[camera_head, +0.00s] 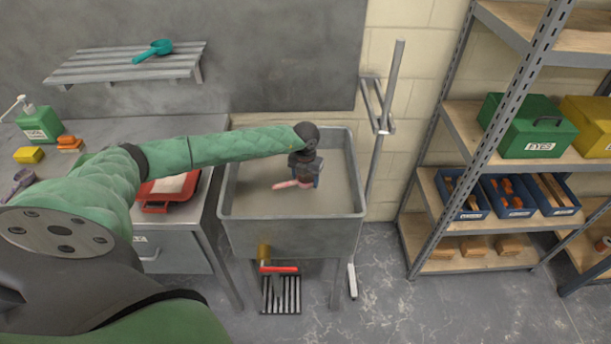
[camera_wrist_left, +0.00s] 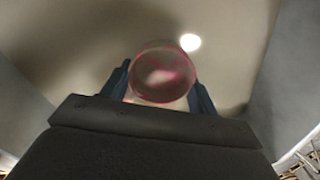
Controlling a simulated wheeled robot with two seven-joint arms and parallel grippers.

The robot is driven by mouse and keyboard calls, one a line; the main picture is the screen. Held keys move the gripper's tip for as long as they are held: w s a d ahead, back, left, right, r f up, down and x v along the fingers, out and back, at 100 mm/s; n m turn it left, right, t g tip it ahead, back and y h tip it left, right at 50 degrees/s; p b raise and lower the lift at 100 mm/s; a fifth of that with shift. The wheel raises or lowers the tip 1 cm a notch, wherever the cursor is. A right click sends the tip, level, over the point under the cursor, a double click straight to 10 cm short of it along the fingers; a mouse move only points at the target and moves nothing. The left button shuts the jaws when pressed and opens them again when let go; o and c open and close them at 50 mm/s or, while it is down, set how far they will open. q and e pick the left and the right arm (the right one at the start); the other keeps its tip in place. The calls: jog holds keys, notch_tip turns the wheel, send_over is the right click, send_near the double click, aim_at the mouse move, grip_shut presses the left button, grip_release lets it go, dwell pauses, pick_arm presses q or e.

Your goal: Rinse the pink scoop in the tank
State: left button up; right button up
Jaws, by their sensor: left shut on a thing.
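The grey tank (camera_head: 290,235) stands on legs in the middle of the head view, with murky grey-brown liquid in it. My left arm reaches in from the left and my left gripper (camera_head: 304,180) points down inside the tank. It is shut on the pink scoop (camera_head: 291,184), which lies low at the liquid's surface; I cannot tell how deep it is. In the left wrist view the scoop (camera_wrist_left: 162,76) shows as a blurred pink round shape between the two dark fingers (camera_wrist_left: 163,95). My right gripper is not in view.
A grey bench left of the tank holds a red tray (camera_head: 155,207), a green bottle (camera_head: 40,124) and sponges. A teal scoop (camera_head: 154,50) lies on the wall shelf (camera_head: 110,70). A shelving rack (camera_head: 480,150) with boxes stands right. A brass tap (camera_head: 264,252) sits below the tank's front.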

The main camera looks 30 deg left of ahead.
pick_arm(q)
jog(key=shift+f, duration=0.85)
notch_tip(320, 180, down, 2)
jog(key=shift+b, duration=0.65)
jog(key=shift+f, duration=0.35)
jog(key=shift+f+b, duration=0.3)
jog(key=shift+f, duration=0.35)
jog(key=shift+f+b, duration=0.3)
jog(key=shift+f, duration=0.05)
notch_tip(320, 180, down, 4)
jog(key=shift+b, duration=0.85)
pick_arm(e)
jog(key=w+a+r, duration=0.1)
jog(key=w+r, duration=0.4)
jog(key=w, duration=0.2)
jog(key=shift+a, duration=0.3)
